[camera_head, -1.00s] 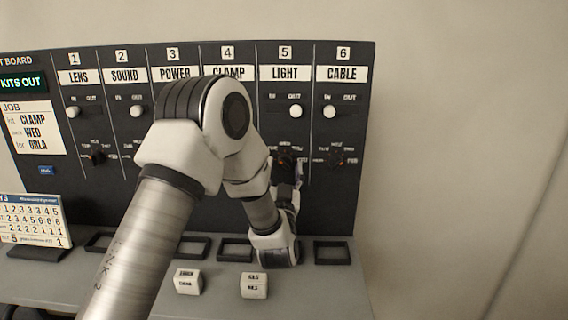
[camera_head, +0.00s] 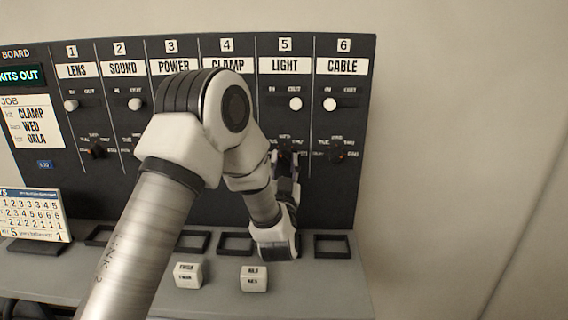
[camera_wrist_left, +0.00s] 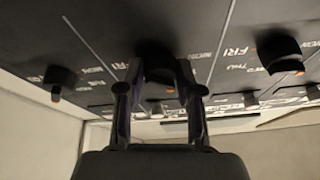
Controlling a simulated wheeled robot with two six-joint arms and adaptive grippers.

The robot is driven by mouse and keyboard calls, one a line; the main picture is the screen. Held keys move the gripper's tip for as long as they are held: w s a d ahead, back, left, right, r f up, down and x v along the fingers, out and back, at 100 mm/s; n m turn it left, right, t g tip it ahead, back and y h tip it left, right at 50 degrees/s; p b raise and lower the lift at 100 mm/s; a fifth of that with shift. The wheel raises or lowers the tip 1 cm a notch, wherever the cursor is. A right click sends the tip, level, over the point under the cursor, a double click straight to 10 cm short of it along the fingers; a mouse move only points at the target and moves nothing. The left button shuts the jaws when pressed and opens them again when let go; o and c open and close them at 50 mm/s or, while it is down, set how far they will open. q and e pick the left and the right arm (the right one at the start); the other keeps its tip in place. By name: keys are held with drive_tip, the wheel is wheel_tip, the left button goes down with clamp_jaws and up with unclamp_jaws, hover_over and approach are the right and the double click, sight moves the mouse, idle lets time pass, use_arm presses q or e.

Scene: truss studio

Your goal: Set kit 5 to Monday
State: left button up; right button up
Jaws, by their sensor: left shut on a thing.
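The board's kit 5 column, LIGHT (camera_head: 285,66), has a day dial with its lettering partly visible above my gripper in the head view. My left gripper (camera_head: 286,163) reaches this dial from below and hides most of it. In the wrist view, the dark round dial knob (camera_wrist_left: 156,62) sits between the fingers of my left gripper (camera_wrist_left: 160,95), which are shut on it. A small orange mark shows on the knob, but which day it points to cannot be told. The white slide knob of kit 5 (camera_head: 295,104) is at the right, OUT end. My right gripper is not in view.
The kit 6 dial (camera_head: 338,152) is close on the right. Kit 4's controls are hidden behind my arm. A job card (camera_head: 32,122) reads CLAMP, WED, ORLA. A calendar (camera_head: 33,214) and two white blocks (camera_head: 189,275) (camera_head: 254,279) stand on the grey ledge.

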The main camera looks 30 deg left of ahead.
use_arm(q)
drive_tip(key=shift+f+n+y+b, duration=0.1)
drive_tip(key=shift+n+y+b, duration=0.2)
drive_tip(key=shift+n+b, duration=0.5)
drive_tip(key=shift+w+d+r+n+g+y+b, duration=0.1)
drive_tip(key=shift+n+g+y+b, duration=0.6)
drive_tip(key=shift+n+b, duration=0.95)
drive_tip(key=shift+d+r+n+g+y+b, duration=0.1)
drive_tip(key=shift+n+g+y+b, duration=0.35)
drive_tip(key=shift+n+g+b, duration=1.1)
drive_tip(key=shift+w+d+r+n+g+y+b, duration=0.15)
drive_tip(key=shift+n+y+b, duration=0.7)
drive_tip(key=shift+n, duration=1.45)
drive_tip(key=shift+s+h+b, duration=0.1)
drive_tip(key=shift+h+b, duration=0.2)
drive_tip(key=o, duration=1.2)
drive_tip(key=shift+c, duration=0.2)
drive_tip(key=shift+f, duration=0.1)
